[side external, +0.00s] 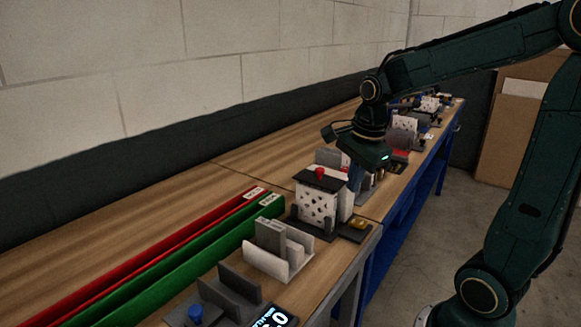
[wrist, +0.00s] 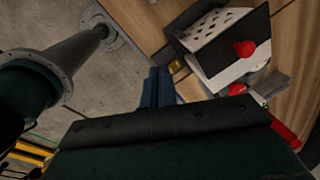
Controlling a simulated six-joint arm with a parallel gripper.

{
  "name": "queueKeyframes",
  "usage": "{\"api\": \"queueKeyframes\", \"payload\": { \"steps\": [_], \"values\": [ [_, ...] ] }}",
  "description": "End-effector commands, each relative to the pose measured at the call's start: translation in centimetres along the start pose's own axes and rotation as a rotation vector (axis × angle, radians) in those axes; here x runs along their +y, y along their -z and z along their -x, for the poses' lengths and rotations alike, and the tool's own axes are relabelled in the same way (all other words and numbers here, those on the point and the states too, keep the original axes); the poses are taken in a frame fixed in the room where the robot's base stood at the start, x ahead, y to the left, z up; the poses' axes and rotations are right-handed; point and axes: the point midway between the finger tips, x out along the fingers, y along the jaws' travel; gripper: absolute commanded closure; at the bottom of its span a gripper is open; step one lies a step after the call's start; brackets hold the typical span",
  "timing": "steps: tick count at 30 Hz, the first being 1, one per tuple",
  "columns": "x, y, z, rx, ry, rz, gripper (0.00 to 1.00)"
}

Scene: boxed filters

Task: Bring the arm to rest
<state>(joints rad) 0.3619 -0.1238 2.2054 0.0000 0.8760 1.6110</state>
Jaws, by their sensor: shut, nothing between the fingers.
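My gripper (side external: 355,177) hangs over the right-hand side of the bench in the side external view, just behind a white perforated box with a dark lid and a red knob (side external: 320,173). Its blue fingers are together with nothing between them. In the wrist view my gripper (wrist: 157,72) points past the bench edge, and the white box (wrist: 215,22) with its red knob (wrist: 244,48) lies to the right of the fingers, apart from them. The fingertips are partly hidden by the box and wrist in the side external view.
Green (side external: 180,262) and red (side external: 130,260) long channels lie along the left of the bench. A grey slotted holder (side external: 265,262), a dark holder with a blue knob (side external: 195,313) and a digital display (side external: 275,318) stand in front. More fixtures line the far bench. A cardboard box (side external: 500,145) stands beyond.

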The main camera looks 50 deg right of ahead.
Motion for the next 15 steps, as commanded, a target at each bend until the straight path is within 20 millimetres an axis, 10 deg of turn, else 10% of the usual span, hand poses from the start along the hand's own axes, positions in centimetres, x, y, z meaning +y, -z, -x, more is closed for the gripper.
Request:
{"api": "queueKeyframes", "payload": {
  "steps": [15],
  "values": [
    [5.9,-3.9,4.4,0.006,0.156,0.898,1.0]
  ]
}}
